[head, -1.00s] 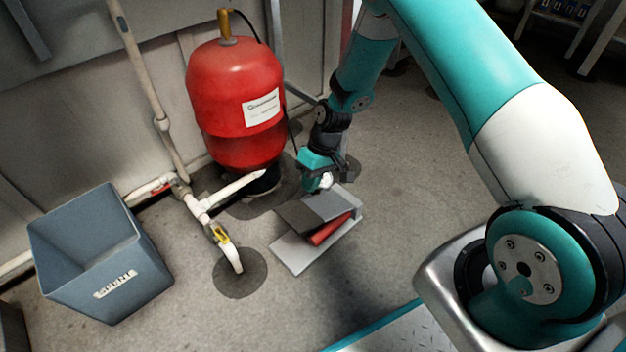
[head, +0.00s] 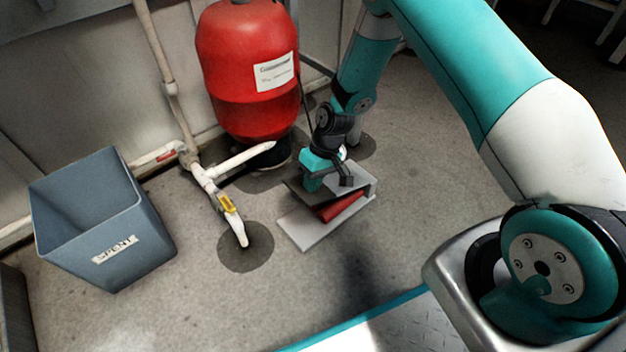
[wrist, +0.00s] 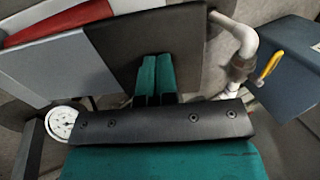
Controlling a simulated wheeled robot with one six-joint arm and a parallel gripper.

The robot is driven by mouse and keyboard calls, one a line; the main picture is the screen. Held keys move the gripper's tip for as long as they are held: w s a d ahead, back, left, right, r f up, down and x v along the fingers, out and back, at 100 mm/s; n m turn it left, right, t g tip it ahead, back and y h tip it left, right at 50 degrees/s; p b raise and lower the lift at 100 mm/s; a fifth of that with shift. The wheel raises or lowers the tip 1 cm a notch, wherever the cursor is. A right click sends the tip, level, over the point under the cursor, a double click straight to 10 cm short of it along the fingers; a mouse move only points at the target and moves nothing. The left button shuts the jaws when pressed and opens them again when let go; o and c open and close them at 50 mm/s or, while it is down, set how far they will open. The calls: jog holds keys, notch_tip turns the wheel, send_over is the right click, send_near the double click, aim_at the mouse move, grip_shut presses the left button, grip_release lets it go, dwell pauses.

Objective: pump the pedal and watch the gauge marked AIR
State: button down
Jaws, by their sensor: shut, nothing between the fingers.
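The foot pedal has a dark pad (head: 296,188) on a grey top plate, with a red bellows (head: 343,207) between it and a pale base plate (head: 304,236) on the floor. My gripper (head: 312,186) is at the top plate, its teal fingers shut and empty. In the wrist view the shut fingers (wrist: 154,80) lie over the dark pad (wrist: 137,38); I cannot tell if they press on it. A white round gauge (wrist: 62,122) shows at the lower left of the wrist view. Its marking and needle reading are too small to tell.
A red tank (head: 245,80) stands behind the pedal. White pipes with a yellow-handled valve (head: 228,204) run left of the pedal. A blue-grey bin (head: 105,225) labelled SPENT stands at the far left. Floor (head: 425,150) right of the pedal is clear.

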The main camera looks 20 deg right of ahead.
jog(key=a+f+h, duration=0.1)
jog(key=f, duration=0.1)
jog(key=a+f, duration=0.1)
jog(key=f, duration=0.2)
jog(key=s+a+f+h, duration=0.1)
jog(key=f, duration=0.2)
jog(key=shift+f+t+h, duration=0.25)
jog(key=shift+t+h, duration=0.05)
jog(key=shift+t, duration=0.1)
jog(key=shift+a, duration=0.1)
jog(key=r+p, duration=0.3)
jog(key=r, duration=0.2)
jog(key=r+p, duration=0.4)
jog(key=r, duration=0.1)
jog(key=r+p, duration=0.3)
jog(key=r, duration=0.2)
jog(key=shift+w+d, duration=0.15)
jog(key=shift+d, duration=0.25)
